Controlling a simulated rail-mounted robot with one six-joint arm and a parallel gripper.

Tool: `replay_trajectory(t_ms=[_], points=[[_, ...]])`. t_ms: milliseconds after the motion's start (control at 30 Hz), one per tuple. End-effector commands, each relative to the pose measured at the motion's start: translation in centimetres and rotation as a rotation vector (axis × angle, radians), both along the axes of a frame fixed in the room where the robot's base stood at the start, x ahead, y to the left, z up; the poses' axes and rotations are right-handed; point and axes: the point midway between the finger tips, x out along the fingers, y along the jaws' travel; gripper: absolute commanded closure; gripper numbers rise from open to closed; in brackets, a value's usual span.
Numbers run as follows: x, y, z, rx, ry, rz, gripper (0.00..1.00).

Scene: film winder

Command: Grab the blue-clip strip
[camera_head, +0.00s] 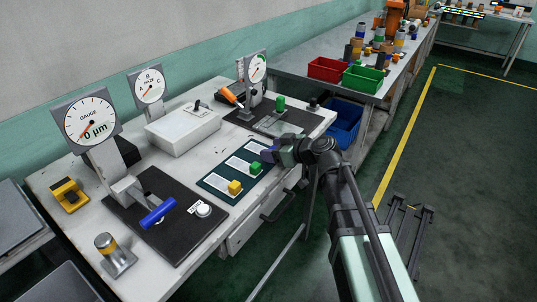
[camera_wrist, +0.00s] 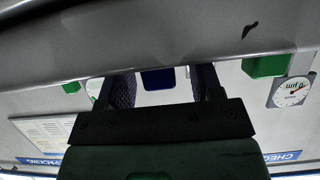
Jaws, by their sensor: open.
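Three strips lie side by side on a dark teal mat (camera_head: 211,181) on the workbench, with coloured clips at their front ends. The yellow clip (camera_head: 235,187) and green clip (camera_head: 256,168) show clearly. A dark blue clip (camera_head: 268,154) is at the far end of the row, partly hidden by my gripper (camera_head: 277,152). In the wrist view, which is upside down, the blue clip (camera_wrist: 158,78) shows between the two open fingers of my gripper (camera_wrist: 163,88). I cannot tell whether either finger touches it. The green clip (camera_wrist: 265,66) is to one side.
A gauge station with a blue handle (camera_head: 158,214) stands on the left of the bench. A white box (camera_head: 182,130) and another gauge (camera_head: 257,68) stand behind the mat. Red (camera_head: 328,69) and green (camera_head: 363,79) bins sit on a further bench.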

Motion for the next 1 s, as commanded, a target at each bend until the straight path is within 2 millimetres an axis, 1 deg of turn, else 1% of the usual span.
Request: replay_trajectory(t_ms=[67,167,333,567,667,767,867,967,1000], points=[[0.0,0.0,0.1,0.000,0.000,0.000,0.40],[-0.1,0.0,0.1,0.000,0.000,0.000,0.54],[-0.1,-0.1,0.1,0.000,0.000,0.000,0.80],[-0.1,-0.1,0.1,0.000,0.000,0.000,0.81],[-0.1,-0.1,0.5,0.000,0.000,0.000,0.81],[-0.1,-0.1,1.4,0.000,0.000,0.000,0.81],[-0.1,-0.1,2.9,0.000,0.000,0.000,0.81],[-0.1,-0.1,5.3,0.000,0.000,0.000,0.81],[0.0,-0.1,6.5,0.000,0.000,0.000,0.81]])
